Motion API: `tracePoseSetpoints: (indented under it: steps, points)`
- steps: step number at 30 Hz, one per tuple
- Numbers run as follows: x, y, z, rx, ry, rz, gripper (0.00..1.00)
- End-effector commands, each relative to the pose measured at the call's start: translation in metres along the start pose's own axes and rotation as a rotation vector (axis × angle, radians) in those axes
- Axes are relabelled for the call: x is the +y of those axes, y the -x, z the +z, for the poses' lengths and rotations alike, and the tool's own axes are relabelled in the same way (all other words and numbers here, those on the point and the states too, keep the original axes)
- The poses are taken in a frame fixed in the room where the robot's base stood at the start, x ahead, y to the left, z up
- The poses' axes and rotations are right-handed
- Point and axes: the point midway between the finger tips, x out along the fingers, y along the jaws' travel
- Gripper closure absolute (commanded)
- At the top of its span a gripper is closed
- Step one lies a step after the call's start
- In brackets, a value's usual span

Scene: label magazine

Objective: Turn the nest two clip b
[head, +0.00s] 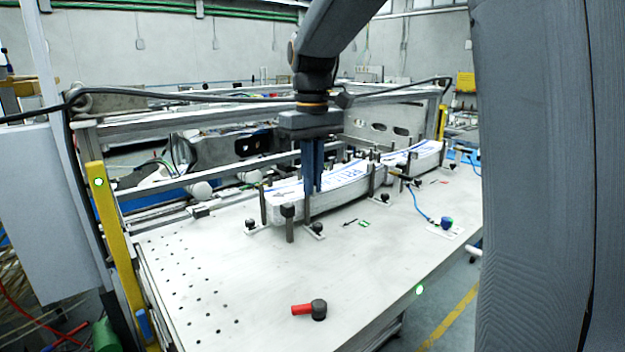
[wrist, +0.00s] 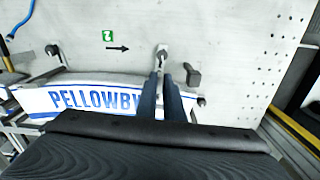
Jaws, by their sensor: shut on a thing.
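A curved stack of white labels with blue lettering (head: 345,188) lies in a nest on the table; it reads PELLOWBY in part in the wrist view (wrist: 75,98). A clip with a black knob and a pale base (head: 316,229) stands at the stack's front edge; it also shows in the wrist view (wrist: 161,52). My gripper (head: 313,191) points down over that edge. In the wrist view its dark fingers (wrist: 165,80) are close together at the clip and look shut on it. They hide part of it. No clip letter is readable.
Another black-knobbed clip (head: 250,225) and a dark post (head: 289,222) stand nearby. A green sign (head: 364,224) and arrow mark the table. A second label stack (head: 425,155) is behind. A red-handled black piece (head: 317,309) lies near the front.

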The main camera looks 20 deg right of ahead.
Motion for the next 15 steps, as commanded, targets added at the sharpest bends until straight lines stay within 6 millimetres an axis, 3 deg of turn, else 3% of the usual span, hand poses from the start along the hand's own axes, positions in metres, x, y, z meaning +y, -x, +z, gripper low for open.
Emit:
tracePoseSetpoints:
  steps: [15]
  points:
    - [0.0076, 0.0002, -0.0014, 0.0, 0.365, 0.0, 1.0]
